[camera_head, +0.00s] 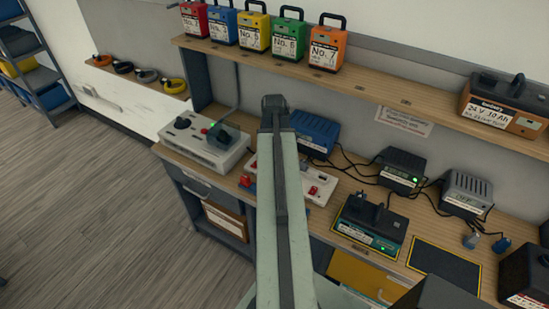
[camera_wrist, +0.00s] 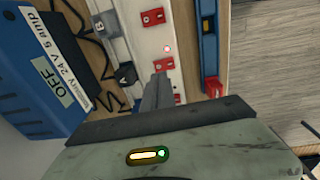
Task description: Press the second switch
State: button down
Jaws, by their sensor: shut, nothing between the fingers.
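A white strip with red switches lies on the bench. In the wrist view, one red switch (camera_wrist: 152,17) is near the top and another red switch (camera_wrist: 163,64) is lower, just beyond my fingertips. A small red light (camera_wrist: 167,48) glows between them. My gripper (camera_wrist: 160,80) is shut and empty, its tips very close to the lower switch; I cannot tell whether they touch it. In the head view, my arm hides the middle of the white strip (camera_head: 296,185), and red switches (camera_head: 312,190) show on its right part. Which switch is second is unclear.
A grey plug marked A (camera_wrist: 125,75) and one marked B (camera_wrist: 98,25) sit left of the strip. A blue charger (camera_wrist: 35,75) labelled OFF is farther left. A blue level-like tool (camera_wrist: 208,50) lies to the right. A white control box (camera_head: 203,143) stands left of my arm.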

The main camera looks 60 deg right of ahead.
notch_tip(320, 180, up, 8)
jog(key=p, duration=0.6)
jog(key=shift+r+p, duration=0.25)
jog(key=shift+p, duration=0.05)
jog(key=shift+w, duration=0.15)
jog(key=w+a+f+b, duration=0.1)
jog(key=w+a, duration=1.2)
jog(key=a, duration=0.5)
jog(key=w+a, duration=0.2)
jog(key=a, duration=1.2)
jog(key=w+a+f+b, duration=0.1)
jog(key=w+a, duration=0.1)
jog(key=a, duration=1.2)
jog(key=shift+w+a+m+y, duration=0.15)
jog(key=shift+w+m+y, duration=0.2)
jog(key=shift+m+y, duration=0.05)
